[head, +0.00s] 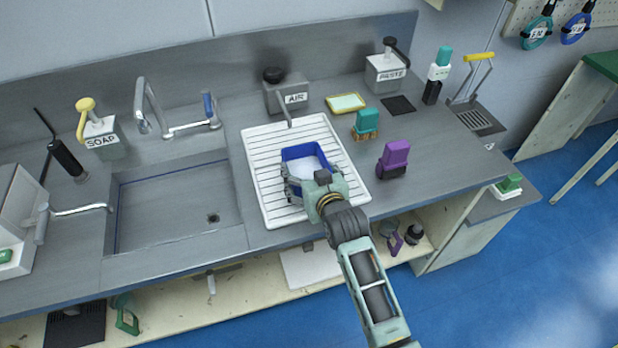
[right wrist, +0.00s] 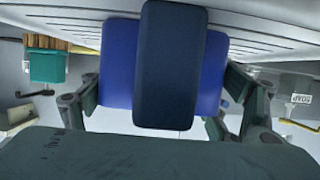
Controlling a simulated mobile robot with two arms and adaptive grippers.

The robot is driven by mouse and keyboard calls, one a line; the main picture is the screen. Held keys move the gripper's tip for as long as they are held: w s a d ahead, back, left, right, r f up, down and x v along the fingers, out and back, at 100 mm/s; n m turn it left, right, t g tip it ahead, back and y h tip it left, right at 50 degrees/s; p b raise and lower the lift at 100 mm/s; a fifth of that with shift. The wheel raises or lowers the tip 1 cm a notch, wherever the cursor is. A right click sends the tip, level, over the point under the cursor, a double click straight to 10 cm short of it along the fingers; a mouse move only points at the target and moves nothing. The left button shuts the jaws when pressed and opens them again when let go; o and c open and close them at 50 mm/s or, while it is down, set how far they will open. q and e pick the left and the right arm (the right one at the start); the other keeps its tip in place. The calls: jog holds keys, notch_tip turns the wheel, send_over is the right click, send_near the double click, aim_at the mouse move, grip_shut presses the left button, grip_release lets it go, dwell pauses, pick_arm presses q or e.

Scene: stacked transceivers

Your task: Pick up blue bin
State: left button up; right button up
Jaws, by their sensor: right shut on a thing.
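The blue bin (head: 303,152) is on or just above the white ribbed drying tray (head: 258,150) on the counter, and its inside looks pale. I cannot tell whether it touches the tray. My right gripper (head: 305,183) is at the bin's near side, its fingers shut on the bin. In the right wrist view the blue bin (right wrist: 213,75) fills the upper middle between the two fingers, with a dark block in front of its centre. My left gripper is not in view.
A sink (head: 175,205) lies left of the tray. The AIR dispenser (head: 285,92) stands behind it, its spout over the tray. A teal transceiver (head: 366,122) and a purple one (head: 394,158) stand to the right. The counter's right part is partly clear.

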jog(key=shift+r, duration=0.1)
jog(key=shift+r, duration=0.4)
jog(key=r, duration=0.2)
jog(key=d+r, duration=0.1)
jog(key=shift+s+r+b, duration=0.1)
jog(key=shift+r+b, duration=0.3)
jog(key=s+d+r+b, duration=0.1)
jog(key=s+d+r, duration=0.3)
jog(key=d, duration=0.5)
notch_tip(320, 180, up, 2)
jog(key=shift+s+d+r, duration=0.2)
jog(key=shift+s+d, duration=0.1)
jog(key=shift+d, duration=0.05)
